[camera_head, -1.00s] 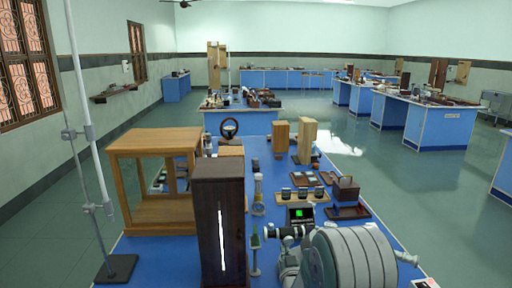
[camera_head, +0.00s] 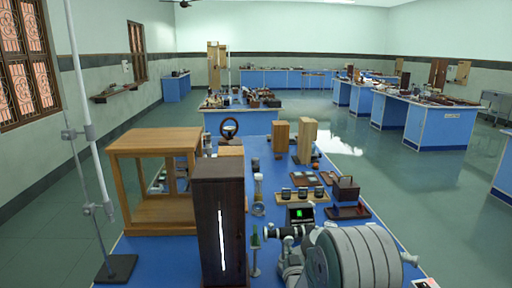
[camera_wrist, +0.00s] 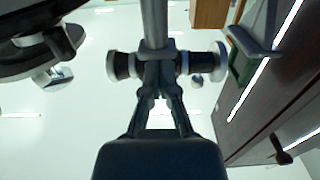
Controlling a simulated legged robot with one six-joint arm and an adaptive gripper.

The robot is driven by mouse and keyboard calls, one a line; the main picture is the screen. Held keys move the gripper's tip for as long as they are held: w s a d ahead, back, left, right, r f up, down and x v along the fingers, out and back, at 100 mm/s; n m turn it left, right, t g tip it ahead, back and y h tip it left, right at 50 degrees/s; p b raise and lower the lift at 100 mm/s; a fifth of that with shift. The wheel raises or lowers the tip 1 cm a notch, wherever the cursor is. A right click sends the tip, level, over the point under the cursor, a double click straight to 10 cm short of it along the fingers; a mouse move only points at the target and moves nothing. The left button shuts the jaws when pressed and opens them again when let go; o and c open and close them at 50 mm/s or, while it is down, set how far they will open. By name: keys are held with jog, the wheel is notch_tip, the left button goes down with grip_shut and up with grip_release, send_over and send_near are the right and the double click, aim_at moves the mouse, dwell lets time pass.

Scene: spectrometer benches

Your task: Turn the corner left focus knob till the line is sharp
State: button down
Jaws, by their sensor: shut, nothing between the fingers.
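The wrist view looks upward along my gripper (camera_wrist: 160,78). Its fingers come together at the middle of a grey post or tube (camera_wrist: 154,22). A crosswise shaft there carries a dark, pale-ended knob on the left (camera_wrist: 117,65) and another on the right (camera_wrist: 214,59). The fingertips are between the two knobs, over the shaft's middle; I cannot tell whether they touch it. Similar black and pale knobs (camera_head: 290,231) show in the head view. A tall dark box (camera_head: 212,180) with a bright vertical line (camera_head: 221,240) stands to their left. The line looks slightly blurred.
A wooden open-framed case (camera_head: 150,140) stands at the bench's left. A clamp stand (camera_head: 88,120) rises beside it. A small meter with a green display (camera_head: 299,212) sits behind the knobs, with trays of small parts (camera_head: 300,195) beyond. The dark box also borders the wrist view (camera_wrist: 275,75).

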jog(key=shift+w+d+r, duration=0.1)
jog(key=shift+d+r, duration=0.05)
jog(key=shift+d, duration=0.55)
dwell(0.4)
jog(key=shift+d+f, duration=0.15)
jog(key=shift+f, duration=0.2)
jog(key=s, duration=0.6)
jog(key=shift+d, duration=0.25)
jog(key=shift+f, duration=0.1)
